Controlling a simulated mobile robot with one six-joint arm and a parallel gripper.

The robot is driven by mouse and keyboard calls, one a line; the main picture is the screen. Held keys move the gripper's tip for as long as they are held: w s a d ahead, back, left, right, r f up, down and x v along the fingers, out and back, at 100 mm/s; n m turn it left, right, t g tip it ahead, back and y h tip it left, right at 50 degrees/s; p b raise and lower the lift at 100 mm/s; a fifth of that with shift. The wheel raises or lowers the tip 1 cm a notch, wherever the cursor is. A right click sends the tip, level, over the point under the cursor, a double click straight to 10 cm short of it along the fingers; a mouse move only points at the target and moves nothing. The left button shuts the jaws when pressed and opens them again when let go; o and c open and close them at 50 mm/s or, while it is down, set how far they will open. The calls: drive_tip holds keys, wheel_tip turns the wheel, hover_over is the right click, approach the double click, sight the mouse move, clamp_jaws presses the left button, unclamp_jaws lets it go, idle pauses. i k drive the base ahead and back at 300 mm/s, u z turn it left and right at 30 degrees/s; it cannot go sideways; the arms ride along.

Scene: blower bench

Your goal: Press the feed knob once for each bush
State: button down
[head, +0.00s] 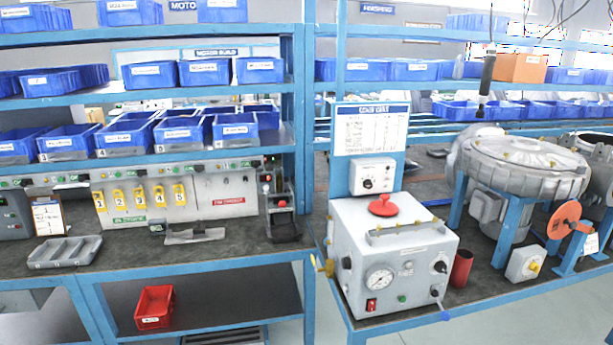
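A grey machine box (390,262) stands on the right bench. A red mushroom knob (384,206) sits on its top, raised, with nothing touching it; it may be the feed knob, but no label on it can be read. The box front also has a gauge (379,279), a red switch (372,304) and a dark knob (441,267). Small brass-coloured fittings, possibly the bushes, show along the rim of the grey blower casing (530,165) at the right. My gripper is not in view.
A control unit with a dial (372,177) and a printed chart (371,130) stand behind the box. A red cup (461,268) is close at its right. A dark tool (487,80) hangs above the blower. A grey tray (64,252) lies on the left bench.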

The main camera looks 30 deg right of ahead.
sight(282, 201)
drive_tip(key=z, duration=0.6)
drive_tip(key=i, duration=0.95)
